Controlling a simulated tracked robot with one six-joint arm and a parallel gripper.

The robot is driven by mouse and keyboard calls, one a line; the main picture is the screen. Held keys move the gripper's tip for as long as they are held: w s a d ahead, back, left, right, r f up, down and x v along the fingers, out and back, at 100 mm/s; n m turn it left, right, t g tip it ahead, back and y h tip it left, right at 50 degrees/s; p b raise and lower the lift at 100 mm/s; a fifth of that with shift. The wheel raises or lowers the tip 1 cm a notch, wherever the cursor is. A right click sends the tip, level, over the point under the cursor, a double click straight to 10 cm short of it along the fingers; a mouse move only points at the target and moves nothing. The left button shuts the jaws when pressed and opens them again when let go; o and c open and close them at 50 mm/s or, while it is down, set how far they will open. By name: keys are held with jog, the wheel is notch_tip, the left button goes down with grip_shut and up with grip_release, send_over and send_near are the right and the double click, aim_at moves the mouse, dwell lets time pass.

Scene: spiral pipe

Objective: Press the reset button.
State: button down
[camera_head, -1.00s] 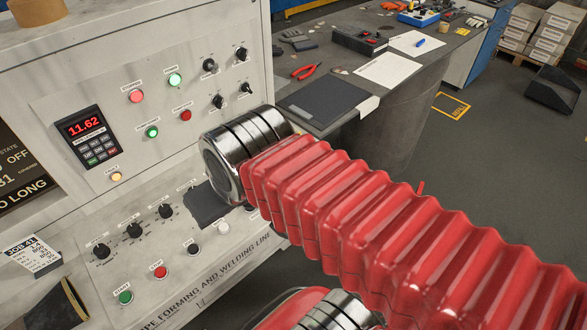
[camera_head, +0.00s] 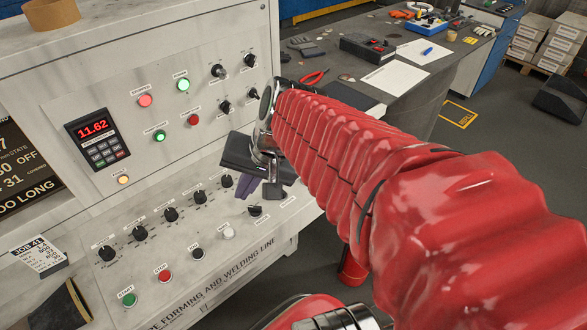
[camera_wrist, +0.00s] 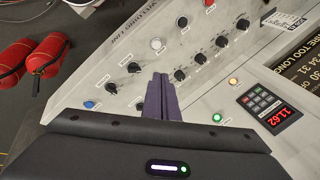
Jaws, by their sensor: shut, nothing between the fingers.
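My gripper (camera_head: 246,189) is over the lower sloped panel, its purple fingers together with nothing between them. In the wrist view the shut fingers (camera_wrist: 162,86) point up the picture over the panel. A blue button (camera_wrist: 89,104) lies left of them, a black knob (camera_wrist: 134,67) close by their upper left, and a white button (camera_wrist: 156,44) beyond their tips. In the head view the white button (camera_head: 228,234) and black knob (camera_head: 255,211) show below the gripper; the blue button is hidden. I cannot read which label says reset. Contact with the panel cannot be told.
Several black knobs (camera_head: 170,214) line the panel above a red stop button (camera_head: 164,276) and green start button (camera_head: 129,299). The upright face has a red 11.62 display (camera_head: 92,126) and lit lamps. A cluttered workbench (camera_head: 417,93) stands behind. Red extinguishers (camera_wrist: 43,55) stand on the floor.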

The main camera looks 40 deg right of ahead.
jog(key=w+d+f+m+t, duration=0.2)
jog(key=d+m, duration=0.5)
jog(key=d, duration=0.4)
jog(key=w+d+f+m+t, duration=0.2)
jog(key=d+m, duration=0.6)
jog(key=d, duration=0.3)
jog(key=shift+d+m, duration=0.2)
jog(key=shift+m, duration=0.1)
jog(key=shift+f, duration=0.15)
jog(key=shift+f, duration=4.25)
jog(key=shift+f, duration=0.75)
jog(key=shift+r, duration=0.8)
